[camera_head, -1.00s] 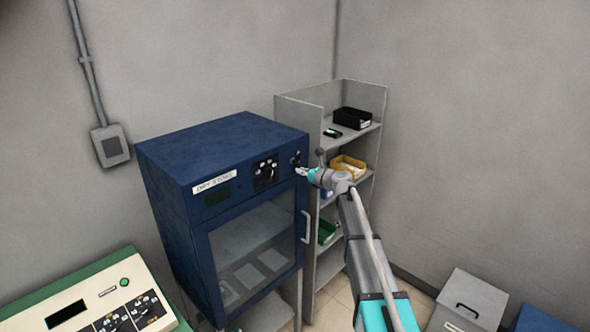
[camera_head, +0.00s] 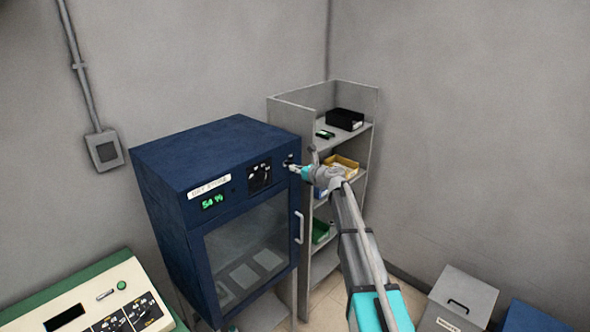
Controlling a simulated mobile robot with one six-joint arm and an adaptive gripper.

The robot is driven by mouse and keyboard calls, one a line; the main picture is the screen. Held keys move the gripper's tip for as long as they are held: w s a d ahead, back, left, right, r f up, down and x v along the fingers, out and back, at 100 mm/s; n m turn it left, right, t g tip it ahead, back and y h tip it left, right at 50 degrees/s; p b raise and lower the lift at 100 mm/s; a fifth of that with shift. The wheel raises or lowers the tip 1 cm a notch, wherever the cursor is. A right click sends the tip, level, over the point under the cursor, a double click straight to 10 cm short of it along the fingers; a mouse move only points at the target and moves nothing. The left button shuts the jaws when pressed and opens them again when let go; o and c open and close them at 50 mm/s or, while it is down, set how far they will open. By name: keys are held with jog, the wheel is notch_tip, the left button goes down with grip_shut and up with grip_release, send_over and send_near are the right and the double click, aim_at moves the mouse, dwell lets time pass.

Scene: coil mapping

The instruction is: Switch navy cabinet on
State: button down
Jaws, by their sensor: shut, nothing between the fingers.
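The navy cabinet (camera_head: 165,210) stands against the wall, its glass door closed with a pale vertical handle (camera_head: 299,227). A small display (camera_head: 212,201) at the left of its top front panel is lit with green digits. A black control plate (camera_head: 260,175) sits in the middle of the panel, and a small switch (camera_head: 289,160) sits at its right end. My gripper (camera_head: 292,168) is shut and empty, its tips at or just below the switch. I cannot tell whether they touch it.
A grey shelf unit (camera_head: 275,107) with a black bin (camera_head: 345,119) and a yellow bin (camera_head: 346,163) stands right of the cabinet, behind my arm. A cream console (camera_head: 95,292) is at lower left. A grey lidded box (camera_head: 466,296) stands on the floor at lower right.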

jog(key=shift+f, duration=0.15)
jog(key=r+p+v, duration=0.2)
jog(key=p+v, duration=0.1)
jog(key=v, duration=0.6)
dwell(1.0)
dwell(0.4)
